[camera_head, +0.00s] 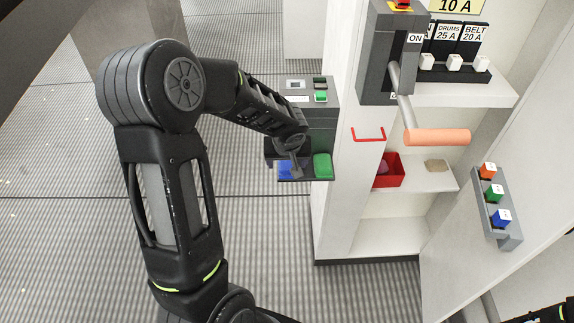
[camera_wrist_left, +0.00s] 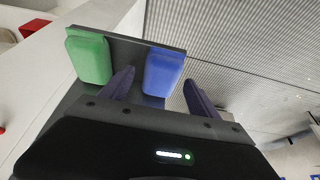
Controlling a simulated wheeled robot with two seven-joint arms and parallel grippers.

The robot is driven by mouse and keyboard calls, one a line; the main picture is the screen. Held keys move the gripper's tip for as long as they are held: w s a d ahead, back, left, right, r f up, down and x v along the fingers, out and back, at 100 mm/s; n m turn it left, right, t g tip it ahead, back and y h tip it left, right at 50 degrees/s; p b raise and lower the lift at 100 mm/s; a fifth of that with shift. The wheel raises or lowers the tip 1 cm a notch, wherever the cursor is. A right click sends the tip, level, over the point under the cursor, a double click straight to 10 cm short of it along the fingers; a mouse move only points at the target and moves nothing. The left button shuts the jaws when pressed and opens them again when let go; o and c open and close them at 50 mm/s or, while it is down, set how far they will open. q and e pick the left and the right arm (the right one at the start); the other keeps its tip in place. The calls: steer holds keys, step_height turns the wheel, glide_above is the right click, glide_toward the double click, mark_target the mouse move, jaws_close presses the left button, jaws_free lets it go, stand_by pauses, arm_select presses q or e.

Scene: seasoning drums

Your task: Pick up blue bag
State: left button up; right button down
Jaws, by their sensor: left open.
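The blue bag (camera_head: 285,169) lies on a dark tray at the front of a grey machine and is partly hidden by my gripper. It also shows in the left wrist view (camera_wrist_left: 163,72), beside the green bag (camera_wrist_left: 90,57). The green bag sits to its right in the head view (camera_head: 322,166). My left gripper (camera_head: 293,165) is open and empty at the blue bag. In the left wrist view its two fingers (camera_wrist_left: 158,80) lie on either side of the blue bag's near part. Whether they touch it I cannot tell.
The grey machine (camera_head: 318,118) with a green button stands against a white cabinet (camera_head: 340,215). A red bin (camera_head: 389,170) sits on a cabinet shelf. A lever with an orange handle (camera_head: 437,137) juts out above. The grated floor (camera_head: 60,230) at left is clear.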

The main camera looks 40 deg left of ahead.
arm_select(q)
steer(key=shift+c, duration=0.4)
steer(key=c, duration=1.4)
step_height(320, 180, up, 28)
stand_by(0.4)
stand_by(0.5)
